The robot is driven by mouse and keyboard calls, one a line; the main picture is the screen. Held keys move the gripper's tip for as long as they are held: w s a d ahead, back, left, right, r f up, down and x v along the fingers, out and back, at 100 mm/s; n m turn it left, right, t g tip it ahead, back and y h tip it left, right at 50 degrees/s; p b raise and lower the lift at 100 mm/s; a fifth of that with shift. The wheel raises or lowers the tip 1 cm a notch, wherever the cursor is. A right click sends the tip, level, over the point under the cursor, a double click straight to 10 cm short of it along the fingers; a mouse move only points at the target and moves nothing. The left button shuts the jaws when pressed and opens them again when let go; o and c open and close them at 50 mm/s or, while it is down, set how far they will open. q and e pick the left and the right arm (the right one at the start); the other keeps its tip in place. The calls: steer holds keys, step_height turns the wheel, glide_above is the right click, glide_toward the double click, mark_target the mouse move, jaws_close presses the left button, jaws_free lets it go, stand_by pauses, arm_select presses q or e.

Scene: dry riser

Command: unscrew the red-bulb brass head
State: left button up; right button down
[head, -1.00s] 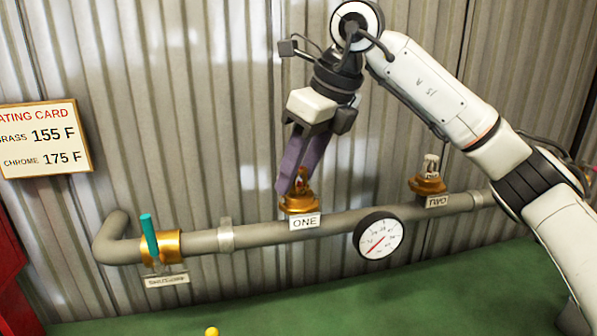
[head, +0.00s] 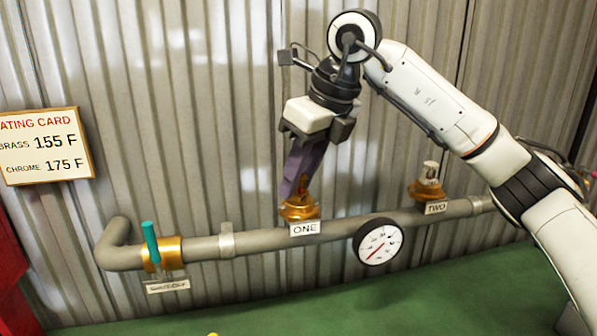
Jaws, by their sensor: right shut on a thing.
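The brass head (head: 299,208) sits in the pipe fitting above the label ONE (head: 305,228). My right gripper (head: 297,188) reaches down from above with its purple fingers shut on this head. The fingers hide most of the head's upper part, so its bulb colour does not show clearly. A second head (head: 428,183) with a pale silvery top stands in a brass fitting above the label TWO (head: 437,208). My right gripper is apart from it. My left gripper is not in view.
A grey pipe (head: 325,233) runs along the corrugated wall. It carries a round gauge (head: 378,241) and a brass valve with a teal lever (head: 150,243). A rating card (head: 45,146) hangs at left. The green surface (head: 300,300) below looks mostly clear.

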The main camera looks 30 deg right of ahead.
steer(key=shift+r+n+g+y+p, duration=0.25)
steer(key=shift+n+y+p, duration=0.35)
steer(key=shift+n, duration=0.6)
steer(key=shift+f+n, duration=0.15)
steer(key=shift+n, duration=0.25)
steer(key=shift+f, duration=0.1)
steer(key=shift+n+g+p, duration=0.35)
steer(key=shift+n+p, duration=0.2)
steer(key=shift+n, duration=0.35)
steer(key=n+g+y, duration=0.1)
steer(key=n, duration=0.3)
steer(key=c, duration=2)
jaws_free()
steer(key=shift+s, duration=0.1)
steer(key=shift+c, duration=0.2)
jaws_close()
